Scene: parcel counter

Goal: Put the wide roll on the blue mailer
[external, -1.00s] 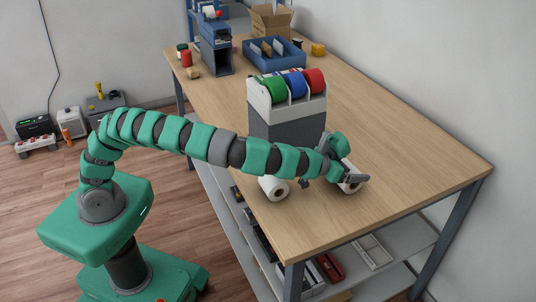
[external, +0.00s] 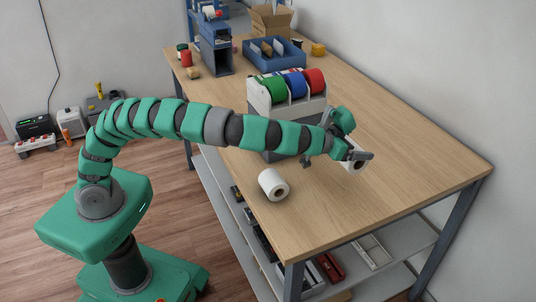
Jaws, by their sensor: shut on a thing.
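My gripper (external: 357,157) is at the right of the counter, shut on a white roll (external: 355,165). The gripper partly hides this roll, and it appears held a little above the wooden top. A second white roll (external: 273,185) with a dark-holed core lies on its side near the counter's left front edge, apart from the gripper. I cannot tell for sure which roll is the wider. I cannot make out a blue mailer in this view.
A grey tape dispenser (external: 259,94) with green, blue and red rolls stands behind my arm. A blue bin (external: 273,58), a cardboard box (external: 271,21) and a blue machine (external: 216,48) are at the far end. The counter's (external: 400,150) right side is clear.

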